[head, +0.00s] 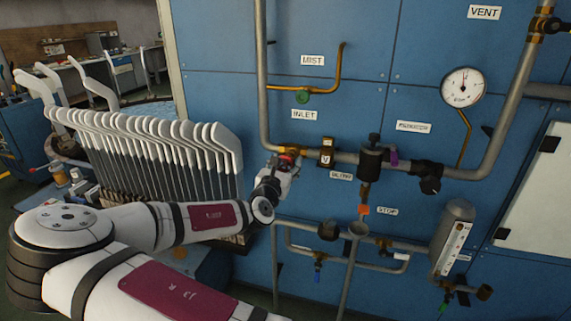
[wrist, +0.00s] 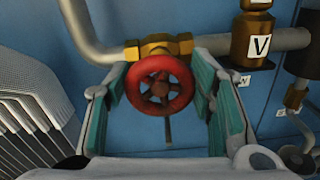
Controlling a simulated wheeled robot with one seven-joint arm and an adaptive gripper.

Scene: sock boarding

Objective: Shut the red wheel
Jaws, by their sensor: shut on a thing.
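The red wheel (wrist: 160,86) sits on a brass valve body (wrist: 158,48) on a grey pipe, in the middle of the wrist view. My gripper (wrist: 162,95) has its two teal-padded fingers on either side of the wheel, closed on its rim. In the head view my gripper (head: 283,168) is at the valve under the INLET label, at the end of my outstretched arm. Only a small bit of the red wheel (head: 287,157) shows there; my gripper hides the rest.
A brass fitting marked V (wrist: 257,42) stands right of the wheel. A row of white sock boards (head: 150,140) stands close to the left. A green-handled tap (head: 303,97), a gauge (head: 463,87) and more pipework are on the blue panel (head: 220,50).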

